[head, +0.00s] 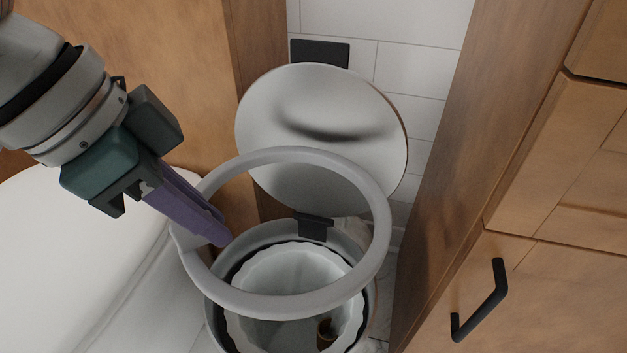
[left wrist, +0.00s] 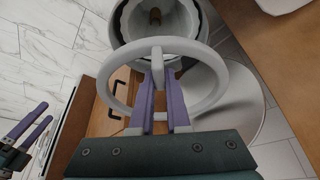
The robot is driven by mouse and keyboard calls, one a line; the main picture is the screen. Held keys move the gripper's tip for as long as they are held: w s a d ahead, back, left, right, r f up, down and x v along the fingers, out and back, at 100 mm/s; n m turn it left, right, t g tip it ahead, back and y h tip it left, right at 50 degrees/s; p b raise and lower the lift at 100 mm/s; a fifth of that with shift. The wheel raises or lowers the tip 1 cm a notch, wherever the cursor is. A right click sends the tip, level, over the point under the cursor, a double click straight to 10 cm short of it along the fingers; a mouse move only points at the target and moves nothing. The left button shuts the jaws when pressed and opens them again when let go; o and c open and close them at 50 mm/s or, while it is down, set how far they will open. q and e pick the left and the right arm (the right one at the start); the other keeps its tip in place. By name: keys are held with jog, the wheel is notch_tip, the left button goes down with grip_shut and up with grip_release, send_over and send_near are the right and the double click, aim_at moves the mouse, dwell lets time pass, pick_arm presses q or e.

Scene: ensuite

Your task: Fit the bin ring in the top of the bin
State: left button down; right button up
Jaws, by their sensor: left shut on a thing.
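The bin ring (head: 379,225) is a grey hoop with a small tab. My left gripper (head: 218,236) is shut on the tab at the ring's left side. The bin is open, with a wavy-edged white liner (head: 290,262) inside. In the left wrist view, the ring (left wrist: 103,80) overlaps the bin (left wrist: 122,40), and the purple fingers pinch its tab. My right gripper (left wrist: 32,126) shows at the left there, its fingers apart and empty.
The round bin lid (head: 320,105) stands raised behind the bin. A wooden cabinet (head: 560,290) with a black handle (head: 482,300) is close on the right. A white rounded fixture (head: 70,260) is on the left. A small brown object (head: 325,334) lies inside the bin.

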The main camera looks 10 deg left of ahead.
pick_arm(q)
notch_tip(320, 180, down, 20)
jog(key=b, duration=1.2)
jog(key=shift+r+b, duration=0.25)
jog(key=shift+b, duration=0.05)
